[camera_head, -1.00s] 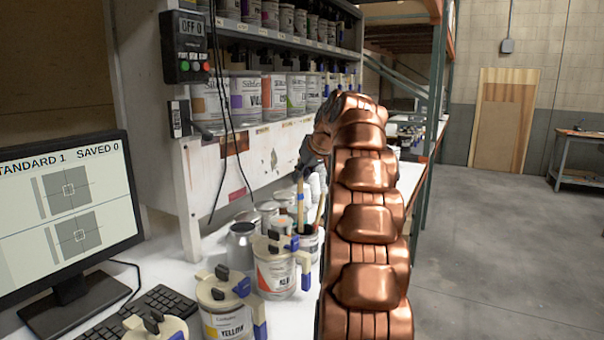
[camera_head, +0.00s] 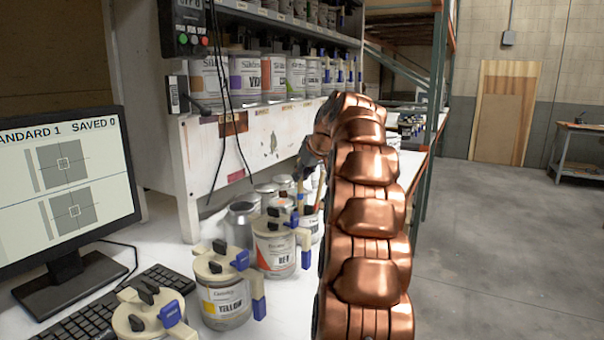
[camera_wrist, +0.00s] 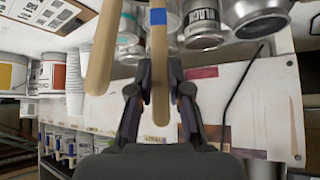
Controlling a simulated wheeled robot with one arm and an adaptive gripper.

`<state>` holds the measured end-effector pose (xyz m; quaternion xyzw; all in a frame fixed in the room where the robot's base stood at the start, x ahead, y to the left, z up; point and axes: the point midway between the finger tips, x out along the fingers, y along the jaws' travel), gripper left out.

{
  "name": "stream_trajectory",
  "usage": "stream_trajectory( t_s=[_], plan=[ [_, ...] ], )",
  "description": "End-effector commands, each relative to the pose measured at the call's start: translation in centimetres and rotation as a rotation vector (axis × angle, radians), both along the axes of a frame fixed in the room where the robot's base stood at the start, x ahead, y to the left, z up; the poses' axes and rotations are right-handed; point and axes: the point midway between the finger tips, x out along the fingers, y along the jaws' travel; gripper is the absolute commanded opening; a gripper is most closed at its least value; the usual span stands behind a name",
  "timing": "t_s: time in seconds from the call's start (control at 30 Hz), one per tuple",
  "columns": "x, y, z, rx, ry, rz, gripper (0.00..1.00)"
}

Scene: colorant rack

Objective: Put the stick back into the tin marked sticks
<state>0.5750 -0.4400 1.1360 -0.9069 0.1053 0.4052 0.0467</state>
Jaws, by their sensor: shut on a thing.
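My gripper (camera_wrist: 159,88) is shut on a wooden stick (camera_wrist: 160,60) with a blue band, seen in the wrist view. In the head view my gripper (camera_head: 304,166) shows just left of my copper arm. The held stick (camera_head: 301,197) hangs below it, blue band lower down. A second wooden stick (camera_wrist: 103,45) stands beside it, not held. A light tin (camera_head: 315,228) lies below the sticks, partly hidden by my arm; its marking cannot be read. I cannot tell whether the held stick's lower end is inside the tin.
The red colorant tin (camera_head: 274,248) and the yellow one (camera_head: 222,301) stand close on the left. A bare metal can (camera_head: 241,224) is behind them. A white rack (camera_head: 255,150) bearing tins rises behind. The monitor (camera_head: 62,195) and keyboard (camera_head: 120,305) are at the left.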

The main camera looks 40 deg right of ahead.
Motion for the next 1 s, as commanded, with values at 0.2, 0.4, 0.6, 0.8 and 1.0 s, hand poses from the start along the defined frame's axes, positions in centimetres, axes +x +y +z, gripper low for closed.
stream_trajectory(
  t_s=[0.2, 0.4, 0.6, 0.8, 1.0],
  plan=[
    [0.0, 0.01, -0.5, 0.0, 0.0, 0.0, 0.0],
    [-0.01, 0.0, -0.47, 0.0, 0.001, 0.0, 0.0],
    [-0.02, 0.0, -0.47, 0.0, 0.001, 0.0, 0.39],
    [-0.02, -0.01, -0.49, 0.001, 0.001, -0.001, 0.47],
    [-0.1, 0.02, -0.39, 0.0, 0.001, 0.0, 0.47]
  ],
)
